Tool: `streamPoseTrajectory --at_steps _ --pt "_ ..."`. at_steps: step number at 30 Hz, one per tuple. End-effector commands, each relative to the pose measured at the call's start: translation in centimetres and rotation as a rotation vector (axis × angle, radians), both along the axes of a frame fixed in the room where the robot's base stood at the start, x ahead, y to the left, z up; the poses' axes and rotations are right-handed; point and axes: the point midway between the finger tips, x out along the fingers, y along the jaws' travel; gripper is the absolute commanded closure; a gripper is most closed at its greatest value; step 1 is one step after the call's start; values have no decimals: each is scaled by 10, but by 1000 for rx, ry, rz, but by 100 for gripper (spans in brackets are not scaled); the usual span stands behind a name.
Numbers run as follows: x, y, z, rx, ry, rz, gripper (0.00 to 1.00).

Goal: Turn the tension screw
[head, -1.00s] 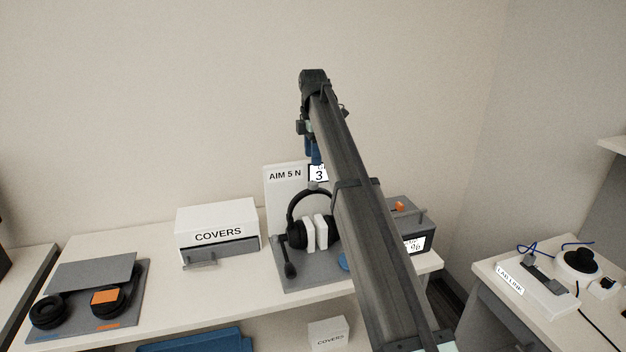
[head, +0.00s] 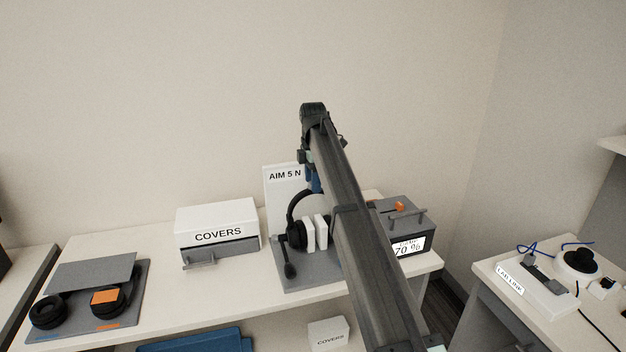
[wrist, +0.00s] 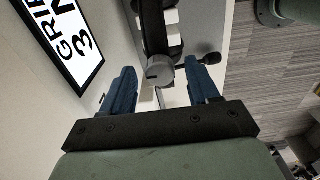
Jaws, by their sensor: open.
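The headset (head: 292,216) stands upright on a grey base in front of the board reading AIM 5 N (head: 284,190). In the wrist view, a round grey knob (wrist: 159,72), which looks like the tension screw, sits at the dark headband (wrist: 153,28). My gripper (wrist: 160,68) is open, with one blue finger on each side of the knob and a visible gap at each side. In the head view my gripper (head: 314,182) is at the headband's top, partly hidden by my arm. A display (wrist: 68,38) beside the gripper reads GRIP and 3, partly cut off.
A COVERS box (head: 217,222) stands left of the headset. A grey box with a display reading 70 % (head: 408,247) and an orange part stands right, partly behind my arm. A grey mat with ear cups (head: 90,300) lies far left.

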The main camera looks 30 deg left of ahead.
Motion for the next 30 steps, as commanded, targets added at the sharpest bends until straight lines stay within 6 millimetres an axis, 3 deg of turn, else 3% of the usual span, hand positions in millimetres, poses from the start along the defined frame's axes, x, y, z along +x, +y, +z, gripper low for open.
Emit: streamPoseTrajectory --at_steps 2,18,30 --pt "0 0 0 0 0 0 45" --pt "0 0 0 0 0 0 96" --pt "0 0 0 0 0 -92 96"
